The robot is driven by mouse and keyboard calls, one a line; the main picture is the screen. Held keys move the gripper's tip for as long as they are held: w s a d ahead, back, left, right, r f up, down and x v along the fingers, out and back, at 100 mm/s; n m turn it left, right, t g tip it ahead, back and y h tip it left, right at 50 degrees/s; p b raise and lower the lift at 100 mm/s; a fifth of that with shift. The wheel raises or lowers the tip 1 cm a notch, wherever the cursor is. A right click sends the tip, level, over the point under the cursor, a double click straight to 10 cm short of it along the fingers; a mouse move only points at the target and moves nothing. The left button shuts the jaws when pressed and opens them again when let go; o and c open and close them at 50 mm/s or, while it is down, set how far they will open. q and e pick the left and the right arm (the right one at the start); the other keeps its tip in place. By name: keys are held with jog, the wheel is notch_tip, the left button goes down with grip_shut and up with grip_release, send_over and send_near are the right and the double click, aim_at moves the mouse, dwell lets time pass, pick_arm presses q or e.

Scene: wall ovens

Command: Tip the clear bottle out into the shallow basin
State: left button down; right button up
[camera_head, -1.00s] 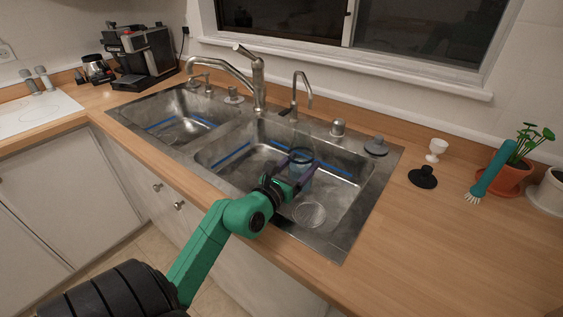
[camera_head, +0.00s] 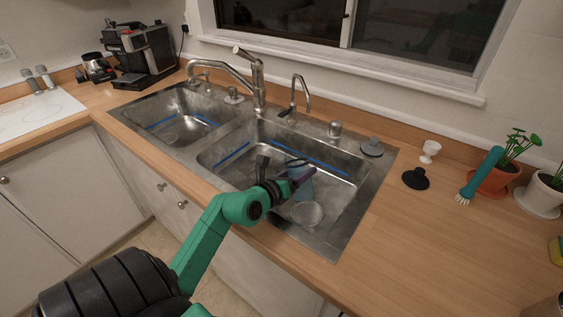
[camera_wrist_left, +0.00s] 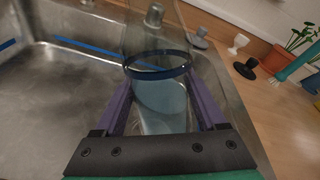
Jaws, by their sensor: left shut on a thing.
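My left gripper (camera_head: 284,181) is over the right sink bowl (camera_head: 232,176), its purple fingers shut on the clear bottle (camera_head: 303,188). The bottle looks tilted in the head view, with a dark ring around it and bluish contents. In the left wrist view the bottle (camera_wrist_left: 160,105) sits between the two purple fingers (camera_wrist_left: 158,108), its clear upper part reaching past the ring. Its lower end is partly hidden by the gripper. I cannot tell whether anything is flowing out. A left sink bowl (camera_head: 190,108) lies beside the right one. My right gripper is not in view.
A round clear shape (camera_head: 307,213) lies in the right bowl below the bottle. The faucet (camera_head: 257,80) and a small tap (camera_head: 300,92) stand behind. A black stopper (camera_head: 416,178), white cup (camera_head: 430,150) and green brush (camera_head: 482,175) are right of the sink.

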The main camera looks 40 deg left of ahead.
pick_arm(q)
jog(key=shift+a+f+n+b, duration=0.3)
jog(key=shift+a+f+n, duration=0.1)
jog(key=shift+f, duration=0.2)
jog(key=shift+w+d+f+g+h, duration=0.1)
jog(key=shift+f+g+h, duration=0.15)
jog(key=shift+g+h, duration=0.05)
jog(key=shift+d+n, duration=0.15)
jog(key=shift+n, duration=0.15)
jog(key=shift+d, duration=0.1)
jog(key=shift+s+n+g+h+p, duration=0.2)
jog(key=shift+n+g+h+p, duration=0.15)
jog(key=shift+n+p, duration=0.25)
jog(key=shift+d+f, duration=0.1)
jog(key=shift+d+g, duration=0.25)
jog(key=shift+f+n, duration=0.1)
jog(key=shift+n, duration=0.2)
jog(key=shift+s+a, duration=0.1)
jog(key=shift+a, duration=0.05)
